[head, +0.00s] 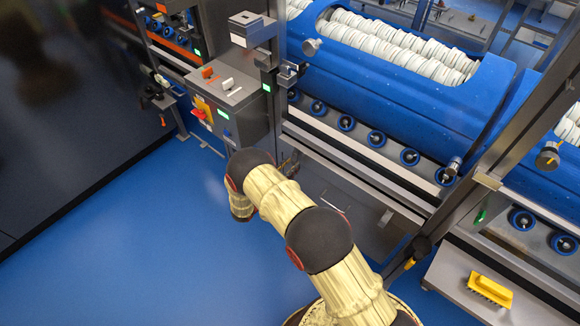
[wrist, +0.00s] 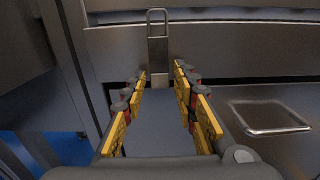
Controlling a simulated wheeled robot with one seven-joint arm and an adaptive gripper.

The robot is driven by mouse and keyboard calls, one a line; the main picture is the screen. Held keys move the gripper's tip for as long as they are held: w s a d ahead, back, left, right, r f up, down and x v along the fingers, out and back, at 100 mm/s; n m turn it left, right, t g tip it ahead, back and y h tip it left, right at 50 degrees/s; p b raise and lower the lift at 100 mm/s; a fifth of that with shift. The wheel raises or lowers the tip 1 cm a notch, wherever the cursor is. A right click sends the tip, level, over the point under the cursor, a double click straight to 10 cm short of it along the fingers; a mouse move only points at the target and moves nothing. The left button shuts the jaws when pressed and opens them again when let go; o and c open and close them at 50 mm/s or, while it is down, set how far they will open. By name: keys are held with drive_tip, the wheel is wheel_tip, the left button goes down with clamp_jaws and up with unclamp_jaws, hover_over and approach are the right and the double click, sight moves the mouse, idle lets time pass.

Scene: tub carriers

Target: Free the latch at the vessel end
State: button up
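In the wrist view my gripper (wrist: 160,88) is open, its two yellow-padded fingers apart with nothing between them. Beyond the fingertips, near the top middle, is an upright metal strap with a wire loop (wrist: 149,24); it looks like a latch, but I cannot tell whether it is fastened. The strap's lower plate (wrist: 158,58) shows between the fingers, apart from them as far as I can see. In the head view a blue vessel (head: 390,85) holds rows of white discs. My arm reaches down before the machine there, and its gripper is hidden.
A bent metal handle (wrist: 270,132) stands out from the panel at right in the wrist view. In the head view a grey control box (head: 232,98) with levers stands left of the vessel. A yellow brush (head: 490,288) lies on a ledge at lower right. The blue floor (head: 130,235) at left is clear.

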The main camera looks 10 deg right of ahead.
drive_tip(key=c, duration=0.6)
clamp_jaws()
drive_tip(key=shift+r+p, duration=0.15)
drive_tip(key=shift+p, duration=0.2)
drive_tip(key=r+g+y+p, duration=0.1)
drive_tip(key=p, duration=0.1)
drive_tip(key=a+g+y+p, duration=0.1)
drive_tip(key=y+p, duration=0.1)
drive_tip(key=p, duration=0.1)
drive_tip(key=shift+s+r, duration=0.35)
drive_tip(key=shift+r, duration=0.05)
drive_tip(key=r+g+y+p, duration=0.1)
drive_tip(key=g+y+p, duration=0.1)
drive_tip(key=p, duration=0.5)
drive_tip(key=r+g+y+p, duration=0.2)
drive_tip(key=y+p, duration=0.2)
drive_tip(key=p, duration=0.3)
drive_tip(key=r+g+y+p, duration=0.1)
drive_tip(key=g+y+p, duration=0.1)
drive_tip(key=p, duration=0.5)
drive_tip(key=shift+s+a+r+g+y, duration=0.2)
drive_tip(key=shift+a+r+g+y, duration=0.1)
drive_tip(key=shift+r+y, duration=0.1)
drive_tip(key=shift+f+y+p, duration=0.1)
drive_tip(key=shift+y+p, duration=0.2)
drive_tip(key=shift+p, duration=0.4)
